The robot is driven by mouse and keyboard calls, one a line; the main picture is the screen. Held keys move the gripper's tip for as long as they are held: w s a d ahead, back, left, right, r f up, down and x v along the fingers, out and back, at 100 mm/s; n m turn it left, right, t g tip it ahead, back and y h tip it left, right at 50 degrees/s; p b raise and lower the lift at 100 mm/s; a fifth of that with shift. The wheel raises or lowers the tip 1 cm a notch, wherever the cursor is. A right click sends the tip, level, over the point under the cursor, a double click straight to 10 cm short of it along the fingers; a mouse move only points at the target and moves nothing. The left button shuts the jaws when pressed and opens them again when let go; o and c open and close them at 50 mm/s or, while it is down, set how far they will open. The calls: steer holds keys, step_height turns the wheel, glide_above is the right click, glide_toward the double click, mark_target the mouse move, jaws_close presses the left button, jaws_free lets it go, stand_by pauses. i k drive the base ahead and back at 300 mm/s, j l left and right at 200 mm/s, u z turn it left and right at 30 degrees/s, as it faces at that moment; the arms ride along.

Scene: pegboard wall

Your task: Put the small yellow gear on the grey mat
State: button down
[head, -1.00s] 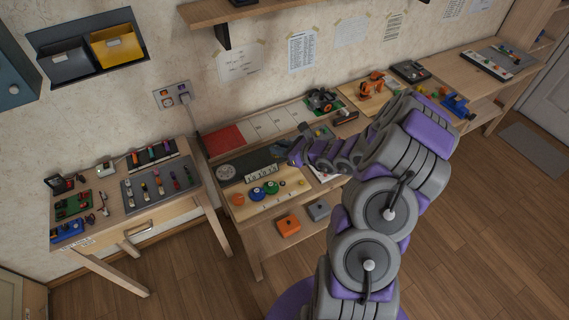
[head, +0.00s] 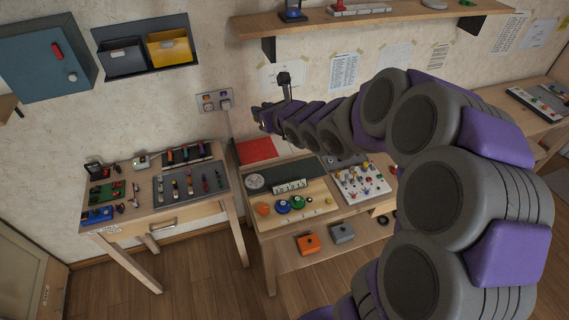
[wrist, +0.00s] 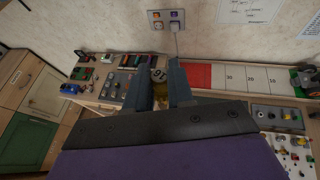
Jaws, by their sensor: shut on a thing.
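My gripper (head: 259,116) is raised in front of the wall, above the back of the middle table. In the wrist view its two fingers (wrist: 162,88) are closed around a small yellow thing (wrist: 160,91), apparently the small yellow gear. It is mostly hidden by the fingers and gripper body, and cannot be made out in the head view. A dark grey mat (head: 312,172) lies on the middle table, with a round dial and a number strip by it.
Orange (head: 263,208), blue (head: 283,207) and green (head: 298,202) round pieces sit on the middle table's front board. A panel of knobs (head: 360,182) is to their right. A wall shelf (head: 350,22) overhangs behind my arm. Wall bins (head: 145,50) are at upper left.

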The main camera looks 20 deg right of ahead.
mark_target(312, 167)
steer(key=k+l+z, duration=0.15)
steer(key=k+z, duration=0.25)
steer(key=k, duration=0.2)
steer(key=j+z, duration=0.15)
steer(key=z, duration=1.45)
steer(key=j+z, duration=0.1)
steer(key=j, duration=1.05)
steer(key=k+j+z, duration=0.1)
steer(key=j, duration=1.5)
steer(key=i+j, duration=0.15)
steer(key=j, duration=0.25)
